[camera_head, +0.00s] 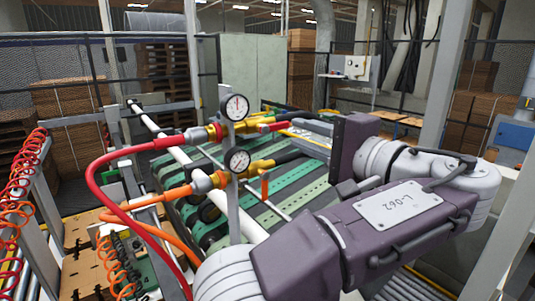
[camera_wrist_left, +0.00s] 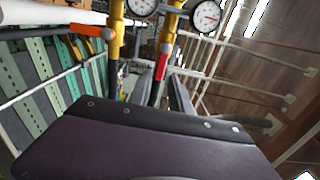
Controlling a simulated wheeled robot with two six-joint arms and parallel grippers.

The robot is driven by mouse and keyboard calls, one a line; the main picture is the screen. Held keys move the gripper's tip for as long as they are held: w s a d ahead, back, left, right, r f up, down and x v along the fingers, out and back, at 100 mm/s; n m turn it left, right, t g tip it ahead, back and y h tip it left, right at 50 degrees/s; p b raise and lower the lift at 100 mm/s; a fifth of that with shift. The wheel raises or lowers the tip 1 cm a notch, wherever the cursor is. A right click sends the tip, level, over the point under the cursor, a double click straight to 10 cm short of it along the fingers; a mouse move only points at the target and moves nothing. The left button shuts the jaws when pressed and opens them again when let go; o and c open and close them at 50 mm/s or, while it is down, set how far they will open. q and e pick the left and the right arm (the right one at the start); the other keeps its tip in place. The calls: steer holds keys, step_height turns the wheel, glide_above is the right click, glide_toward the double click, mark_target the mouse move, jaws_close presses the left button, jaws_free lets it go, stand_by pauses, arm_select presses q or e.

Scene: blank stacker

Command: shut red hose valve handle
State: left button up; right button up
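The red valve handle (camera_head: 279,126) is on the upper yellow valve pipe, where the red hose (camera_head: 115,165) joins. In the left wrist view the red handle (camera_wrist_left: 161,66) hangs along the pipe, between the grey fingers of my left gripper (camera_wrist_left: 163,78). The fingers look apart, one on each side of it; I cannot tell whether they touch it. In the head view my left gripper (camera_head: 305,130) reaches in from the right, its fingers partly hidden. My right gripper is not in view.
An orange handle (camera_head: 264,187) on the lower valve with the orange hose (camera_head: 165,197) is close by; this handle shows at left in the wrist view (camera_wrist_left: 87,30). Two gauges (camera_head: 236,107) stand on a post beside the valves. A green-slatted conveyor (camera_head: 300,188) lies behind.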

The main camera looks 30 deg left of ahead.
arm_select(q)
steer(key=x, duration=0.4)
steer(key=shift+b, duration=0.35)
steer(key=shift+w+a, duration=0.2)
steer(key=shift+a, duration=0.3)
steer(key=shift+m+p, duration=0.45)
steer(key=shift+m, duration=0.35)
steer(key=m+p, duration=0.8)
steer(key=m, duration=1)
glide_toward(282, 127)
steer(key=shift+s+a+f, duration=0.2)
steer(key=shift+s+f, duration=0.45)
steer(key=shift+s, duration=0.05)
steer(key=shift+s+a+f, duration=0.2)
steer(key=shift+s+f, duration=0.45)
steer(key=shift+s, duration=0.05)
steer(key=shift+s+a+f, duration=0.25)
steer(key=shift+s+f, duration=0.45)
steer(key=shift+a, duration=0.1)
